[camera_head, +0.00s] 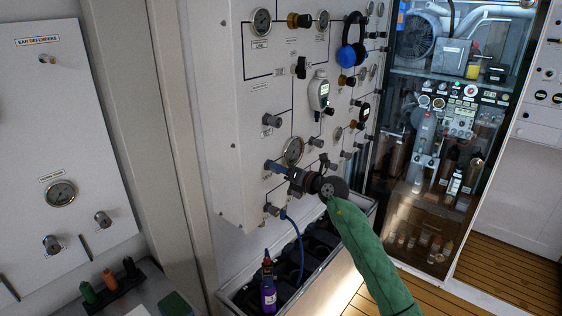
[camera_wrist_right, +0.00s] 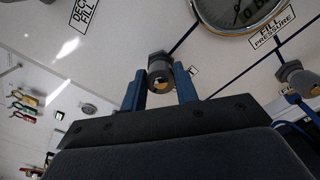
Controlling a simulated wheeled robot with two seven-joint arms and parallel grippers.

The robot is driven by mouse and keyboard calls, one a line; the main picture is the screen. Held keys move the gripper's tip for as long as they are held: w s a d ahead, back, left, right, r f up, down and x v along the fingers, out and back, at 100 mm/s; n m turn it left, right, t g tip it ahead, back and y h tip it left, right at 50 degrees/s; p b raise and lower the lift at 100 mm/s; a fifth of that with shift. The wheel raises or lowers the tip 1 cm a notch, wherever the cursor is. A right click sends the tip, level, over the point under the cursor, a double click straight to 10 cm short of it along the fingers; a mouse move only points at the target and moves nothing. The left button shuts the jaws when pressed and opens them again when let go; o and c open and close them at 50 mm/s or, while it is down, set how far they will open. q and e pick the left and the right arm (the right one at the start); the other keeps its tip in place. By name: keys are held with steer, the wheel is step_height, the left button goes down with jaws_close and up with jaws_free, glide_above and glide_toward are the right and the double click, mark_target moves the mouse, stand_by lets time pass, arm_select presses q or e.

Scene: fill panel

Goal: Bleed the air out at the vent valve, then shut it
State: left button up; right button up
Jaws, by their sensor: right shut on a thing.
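A white fill panel (camera_head: 232,190) carries several grey valve knobs. My right gripper (camera_head: 274,167) reaches in from the lower right, its blue fingers against the panel below a round gauge (camera_head: 293,151). In the right wrist view the fingers (camera_wrist_right: 160,88) stand on both sides of a grey valve knob (camera_wrist_right: 159,68) with a yellowish end, and are shut on it. The small label beside this knob is too small to read, so I cannot tell from it whether this is the vent valve. My left gripper is not in view.
Another grey knob (camera_head: 271,209) sits below, near a blue hose (camera_head: 296,235). A purple bottle (camera_head: 268,292) stands in the black rack under the panel. The "FILL PRESSURE" gauge (camera_wrist_right: 238,12) is close to my right gripper. A glass-fronted machine cabinet stands at the right.

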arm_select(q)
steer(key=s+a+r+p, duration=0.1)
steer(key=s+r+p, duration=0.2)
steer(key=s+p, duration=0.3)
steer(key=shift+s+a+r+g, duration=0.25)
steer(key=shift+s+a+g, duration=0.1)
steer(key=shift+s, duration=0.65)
arm_select(e)
steer(key=m, duration=1.9)
steer(key=shift+f, duration=0.25)
steer(key=shift+m, duration=0.3)
steer(key=o, duration=1)
steer(key=shift+d, duration=0.1)
